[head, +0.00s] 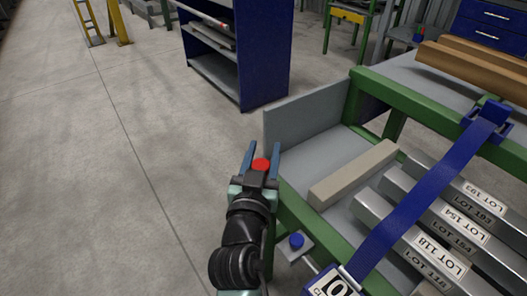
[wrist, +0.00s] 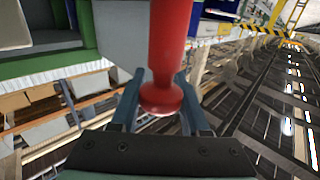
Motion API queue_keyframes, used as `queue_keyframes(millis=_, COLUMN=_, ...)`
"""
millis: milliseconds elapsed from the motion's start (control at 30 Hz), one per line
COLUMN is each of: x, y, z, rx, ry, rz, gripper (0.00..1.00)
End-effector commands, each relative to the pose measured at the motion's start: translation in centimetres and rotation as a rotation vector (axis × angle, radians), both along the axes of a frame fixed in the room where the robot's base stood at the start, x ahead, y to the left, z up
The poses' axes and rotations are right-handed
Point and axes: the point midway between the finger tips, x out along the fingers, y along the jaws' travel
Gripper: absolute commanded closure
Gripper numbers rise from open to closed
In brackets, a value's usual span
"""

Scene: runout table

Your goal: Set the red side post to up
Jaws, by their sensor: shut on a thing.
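The red side post shows in the head view as a round red end (head: 261,164) between my gripper's fingers, beside the near-left corner of the green table frame (head: 285,205). In the wrist view the red post (wrist: 168,45) runs from the top edge down to a wide rounded end between the fingers. My gripper (head: 262,152) is shut on the post, with a finger on each side; it also shows in the wrist view (wrist: 158,92). The post's lower mount is hidden, and I cannot tell its exact height or tilt.
A grey panel (head: 304,122) stands just beyond my gripper. A blue knob (head: 296,241) sits to its lower right. A blue bar (head: 432,187) crosses metal bars marked with lot labels (head: 447,221). A beige block (head: 354,174) lies on the table. The floor at left is clear.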

Motion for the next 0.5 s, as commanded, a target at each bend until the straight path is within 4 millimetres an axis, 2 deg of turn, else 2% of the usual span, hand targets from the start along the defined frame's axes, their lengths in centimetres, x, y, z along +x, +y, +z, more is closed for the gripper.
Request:
queue_keyframes(millis=133, x=0.0, y=0.0, z=0.4, rx=0.0, ry=0.001, rz=0.0, gripper=1.0)
queue_keyframes(millis=267, x=0.0, y=0.0, z=1.9, rx=0.001, ry=0.0, rz=0.0, gripper=1.0)
queue_keyframes(millis=500, x=0.0, y=0.1, z=7.7, rx=0.002, ry=-0.002, rz=0.001, gripper=1.0)
